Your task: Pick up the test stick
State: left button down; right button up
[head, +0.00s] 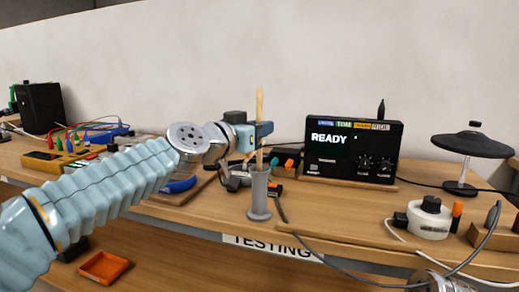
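The test stick (259,103), a thin pale wooden rod, stands upright in a grey cylindrical holder (259,196) near the bench's front edge. The holder hides its lower end. My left gripper (262,130) reaches in from the left at the stick's middle height, above the holder. A blue finger shows at the stick, and the stick passes in front of part of it. I cannot tell whether the fingers touch or close on the stick. My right gripper is not in view.
A black tester (353,149) reading READY stands behind right of the holder. A black disc on a stand (472,146) and a white round device (429,218) are farther right. Cables cross the bench front. A yellow meter (52,160) is at left.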

pick_arm(q)
jog(key=shift+r, duration=0.15)
notch_tip(320, 180, up, 11)
jog(key=p, duration=0.6)
jog(key=shift+p, duration=0.35)
notch_tip(320, 180, up, 7)
jog(key=shift+f+b, duration=0.15)
jog(key=shift+b, duration=0.2)
